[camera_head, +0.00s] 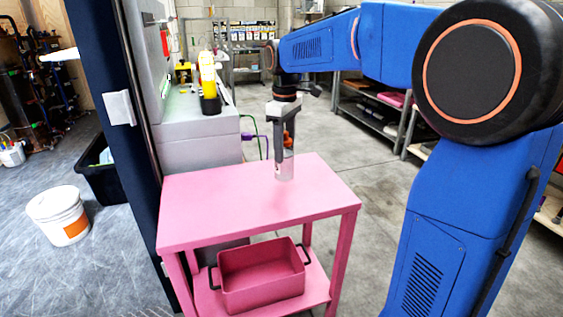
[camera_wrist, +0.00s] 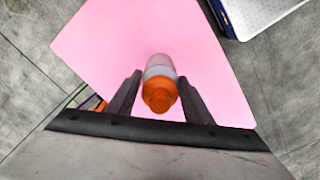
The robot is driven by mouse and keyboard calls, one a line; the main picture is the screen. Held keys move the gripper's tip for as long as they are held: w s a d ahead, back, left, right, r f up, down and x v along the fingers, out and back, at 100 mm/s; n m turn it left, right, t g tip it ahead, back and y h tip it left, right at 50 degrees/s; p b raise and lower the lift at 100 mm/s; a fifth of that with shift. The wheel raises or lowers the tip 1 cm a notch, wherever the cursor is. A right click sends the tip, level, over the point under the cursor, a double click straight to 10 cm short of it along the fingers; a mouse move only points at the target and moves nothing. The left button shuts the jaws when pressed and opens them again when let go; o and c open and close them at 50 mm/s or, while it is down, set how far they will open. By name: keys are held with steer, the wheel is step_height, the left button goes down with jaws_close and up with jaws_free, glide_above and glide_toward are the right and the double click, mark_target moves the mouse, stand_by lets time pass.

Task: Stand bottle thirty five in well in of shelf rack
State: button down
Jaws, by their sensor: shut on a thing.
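A small bottle (camera_head: 284,167) with a pale body and an orange cap hangs upright in my gripper (camera_head: 283,145), over or on the pink table. I cannot tell whether its base touches the top. In the wrist view the orange-capped bottle (camera_wrist: 160,90) sits between the two dark fingers of my gripper (camera_wrist: 160,88), which is shut on it. No number on the bottle can be read. No rack with wells can be made out for certain; a metal shelf (camera_head: 249,44) with several items stands far at the back.
The pink table (camera_head: 215,205) has a bare top and a pink bin (camera_head: 262,290) on its lower shelf. A grey machine (camera_head: 197,130) with a yellow bottle (camera_head: 207,75) stands behind left. A white bucket (camera_head: 60,215) is on the floor. Open floor (camera_head: 340,150) lies behind the table.

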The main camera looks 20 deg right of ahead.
mark_target(285, 132)
steer(key=shift+f, duration=1.95)
steer(key=shift+f, duration=0.1)
steer(key=c, duration=0.9)
jaws_free()
step_height(285, 132, up, 12)
steer(key=shift+s+r, duration=0.1)
